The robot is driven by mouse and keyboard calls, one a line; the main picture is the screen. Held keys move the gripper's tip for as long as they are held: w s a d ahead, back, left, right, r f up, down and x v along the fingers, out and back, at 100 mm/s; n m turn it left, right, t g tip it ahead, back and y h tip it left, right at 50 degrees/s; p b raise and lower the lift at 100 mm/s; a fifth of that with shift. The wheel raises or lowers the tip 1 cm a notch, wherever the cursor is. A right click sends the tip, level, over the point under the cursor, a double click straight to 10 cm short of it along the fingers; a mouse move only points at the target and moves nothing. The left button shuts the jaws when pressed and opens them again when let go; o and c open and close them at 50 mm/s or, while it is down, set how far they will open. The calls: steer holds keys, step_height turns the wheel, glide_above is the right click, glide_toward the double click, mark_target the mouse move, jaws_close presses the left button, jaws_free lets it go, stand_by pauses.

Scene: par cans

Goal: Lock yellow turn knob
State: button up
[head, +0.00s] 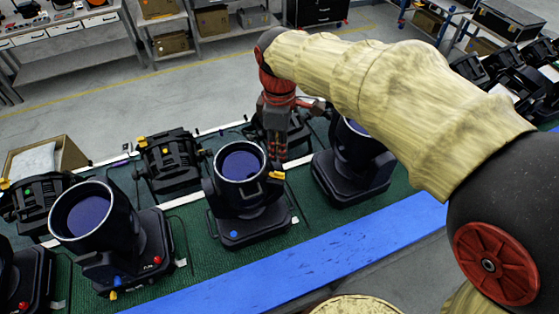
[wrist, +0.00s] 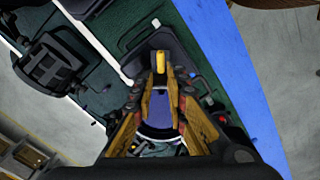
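The yellow turn knob (head: 276,175) sticks out from the upper right side of the middle par can (head: 240,195). This can is black with a round blue-purple lens facing up. My gripper (head: 276,158) points down just above and behind the knob in the head view. In the wrist view the knob (wrist: 160,61) shows upright, just beyond and in line with the gap between my fingertips (wrist: 160,77). The fingers are partly open with a narrow gap. I cannot tell whether they touch the knob. The fingers partly cover the lens in the wrist view.
Par cans stand close on the left (head: 105,230) and right (head: 350,165), with another row behind (head: 168,160). They stand on a green mat (head: 185,235) with a blue strip (head: 270,270) along the front. A cardboard box (head: 68,150) is at the left.

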step_height(320, 180, up, 4)
steer(key=shift+f, duration=0.25)
stand_by(0.5)
steer(key=s+d+f+m+t+b, duration=0.2)
steer(key=s+d+f+m+b, duration=0.6)
steer(key=d+f+b, duration=0.2)
steer(key=s+d+f+m+t+b, duration=0.3)
steer(key=s+d+f+m+b, duration=0.5)
steer(key=d+f+b, duration=0.3)
steer(key=shift+s+d+t+b, duration=0.3)
steer(key=shift+s+d+b, duration=0.2)
steer(key=shift+b, duration=0.2)
steer(key=shift+c, duration=0.2)
stand_by(0.9)
